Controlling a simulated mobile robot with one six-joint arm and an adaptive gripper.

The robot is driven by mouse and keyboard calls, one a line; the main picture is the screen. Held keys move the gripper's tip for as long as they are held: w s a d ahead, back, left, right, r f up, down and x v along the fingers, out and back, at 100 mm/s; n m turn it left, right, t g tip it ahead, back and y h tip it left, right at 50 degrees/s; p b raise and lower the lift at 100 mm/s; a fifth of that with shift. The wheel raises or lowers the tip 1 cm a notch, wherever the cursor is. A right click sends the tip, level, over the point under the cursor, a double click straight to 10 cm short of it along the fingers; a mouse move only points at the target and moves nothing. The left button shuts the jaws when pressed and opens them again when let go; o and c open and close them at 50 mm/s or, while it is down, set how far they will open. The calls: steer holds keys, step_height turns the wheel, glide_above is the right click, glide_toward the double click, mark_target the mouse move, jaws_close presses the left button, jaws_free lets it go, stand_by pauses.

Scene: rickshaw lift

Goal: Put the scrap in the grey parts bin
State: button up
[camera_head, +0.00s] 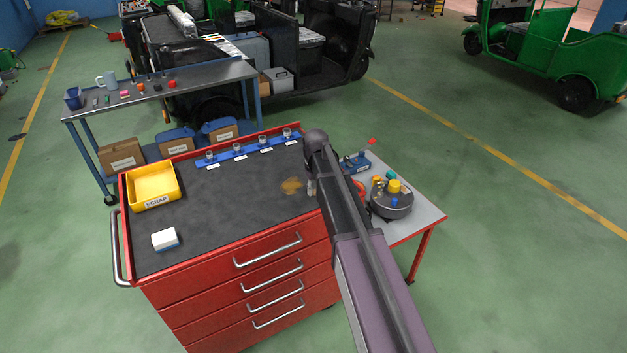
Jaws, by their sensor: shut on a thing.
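My arm reaches over the right side of the red tool cart. My gripper (311,187) is mostly hidden behind my arm, low over the cart's dark top. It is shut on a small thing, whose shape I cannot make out. A yellow bin (153,186) labelled SCRAP stands at the cart's left back corner and looks empty. A round dark grey container (391,207) with several coloured pieces on it stands on the side table to the right. I cannot tell whether it is the grey parts bin.
A white block (165,239) lies at the cart's left front. A blue rail (240,153) with several small metal cups runs along the back edge. A workbench (160,90) stands behind. The middle of the cart top is clear.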

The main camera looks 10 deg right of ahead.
steer(key=s+r, duration=0.1)
steer(key=s, duration=0.9)
steer(key=shift+s+p, duration=0.15)
steer(key=shift+p, duration=0.25)
stand_by(0.4)
